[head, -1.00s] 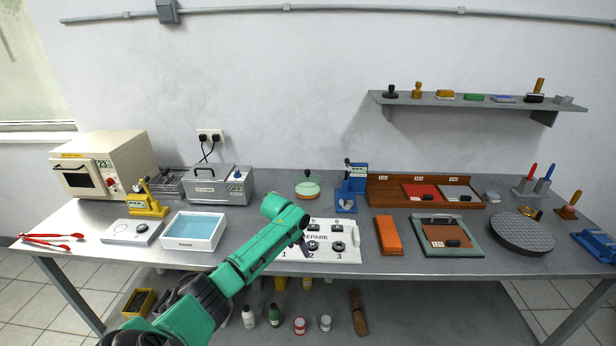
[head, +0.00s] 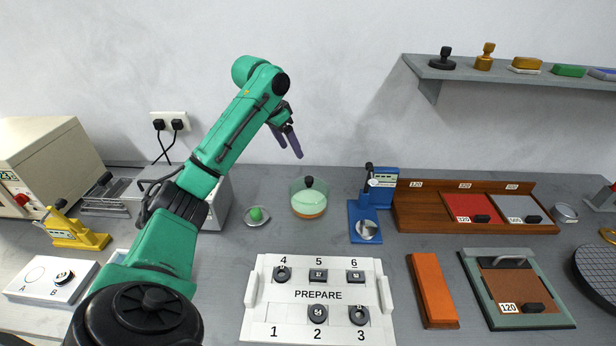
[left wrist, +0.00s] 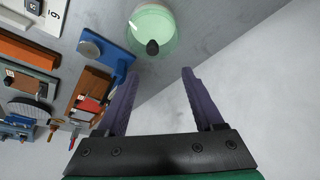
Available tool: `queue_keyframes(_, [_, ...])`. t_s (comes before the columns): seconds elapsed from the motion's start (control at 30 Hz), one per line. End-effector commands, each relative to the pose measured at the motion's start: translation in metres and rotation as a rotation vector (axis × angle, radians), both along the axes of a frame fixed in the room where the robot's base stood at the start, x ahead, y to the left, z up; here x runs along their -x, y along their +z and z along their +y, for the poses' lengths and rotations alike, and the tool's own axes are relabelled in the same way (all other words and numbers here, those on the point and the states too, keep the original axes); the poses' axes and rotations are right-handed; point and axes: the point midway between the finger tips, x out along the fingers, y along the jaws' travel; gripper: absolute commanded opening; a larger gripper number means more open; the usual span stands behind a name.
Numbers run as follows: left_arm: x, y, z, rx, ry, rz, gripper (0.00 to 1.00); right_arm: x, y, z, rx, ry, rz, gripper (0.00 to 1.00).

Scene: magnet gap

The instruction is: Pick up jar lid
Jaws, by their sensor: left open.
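The jar (head: 309,207) is a round, pale green vessel with an orange-brown band at its base, standing at the back of the bench. Its see-through lid (head: 298,187) has a black knob (head: 309,182) on top and sits on the jar. My left gripper (head: 291,151) is open and empty, above and slightly left of the knob, apart from it. In the left wrist view, the lid's dark knob (left wrist: 152,47) shows beyond the open purple fingers (left wrist: 160,73). My right gripper is not in view.
A blue press (head: 372,210) stands right of the jar. A small dish with a green ball (head: 256,214) stands to its left. A white PREPARE board (head: 318,295) lies in front, and a wooden rack (head: 420,213) is farther right. The wall is close behind.

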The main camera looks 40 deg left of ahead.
Motion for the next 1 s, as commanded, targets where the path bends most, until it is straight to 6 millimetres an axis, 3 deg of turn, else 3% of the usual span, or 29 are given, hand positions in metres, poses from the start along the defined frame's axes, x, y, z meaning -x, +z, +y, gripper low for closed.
queue_keyframes(0.07, [-0.002,-0.005,-0.001,0.0,-0.004,0.004,0.69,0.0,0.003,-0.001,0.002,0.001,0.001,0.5])
queue_keyframes(0.37, [-0.029,-0.07,-0.006,0.002,0.0,0.005,0.69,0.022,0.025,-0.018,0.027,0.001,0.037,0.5])
queue_keyframes(0.57, [-0.041,-0.093,-0.01,0.002,-0.001,0.004,0.69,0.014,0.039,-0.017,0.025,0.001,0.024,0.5])
queue_keyframes(0.73, [-0.055,-0.124,-0.014,0.002,0.001,0.002,0.69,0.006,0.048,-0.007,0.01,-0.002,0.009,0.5])
queue_keyframes(0.97, [-0.057,-0.131,-0.013,-0.001,-0.001,0.0,0.69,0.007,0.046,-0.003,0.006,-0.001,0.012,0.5])
queue_keyframes(1.0, [-0.057,-0.131,-0.013,-0.001,-0.001,0.0,0.61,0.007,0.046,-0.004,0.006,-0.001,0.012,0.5])
